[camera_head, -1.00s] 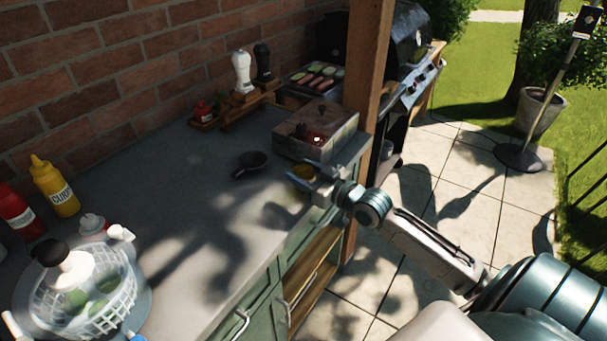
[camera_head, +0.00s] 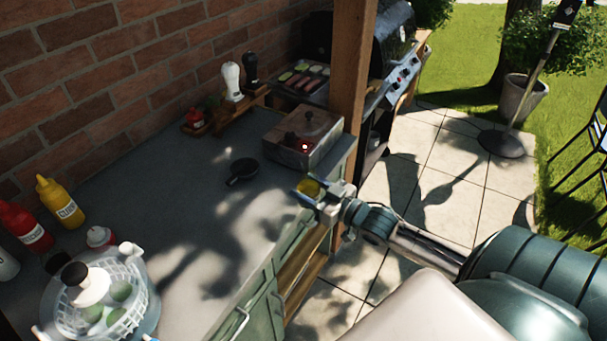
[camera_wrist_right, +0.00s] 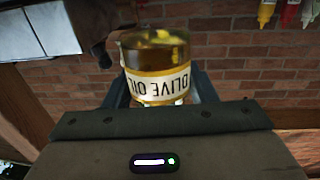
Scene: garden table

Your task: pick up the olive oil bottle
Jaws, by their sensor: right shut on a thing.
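The olive oil bottle (camera_wrist_right: 157,65) fills the middle of the right wrist view, with golden oil and a white label that reads upside down there. My right gripper (camera_wrist_right: 158,92) is shut on it, with a dark finger on each side. In the head view my right gripper (camera_head: 322,191) is at the counter's front edge, near the box with a red light. The bottle (camera_head: 311,188) shows there as a small yellow patch between the fingers. I cannot tell whether it is clear of the counter. My left gripper is not in view.
A small black pan (camera_head: 243,171) lies on the counter (camera_head: 180,215). Behind the gripper stands a box with a red light (camera_head: 303,138). A salad spinner (camera_head: 100,300), a mustard bottle (camera_head: 61,203) and a ketchup bottle (camera_head: 25,226) are at the left. The counter's middle is clear.

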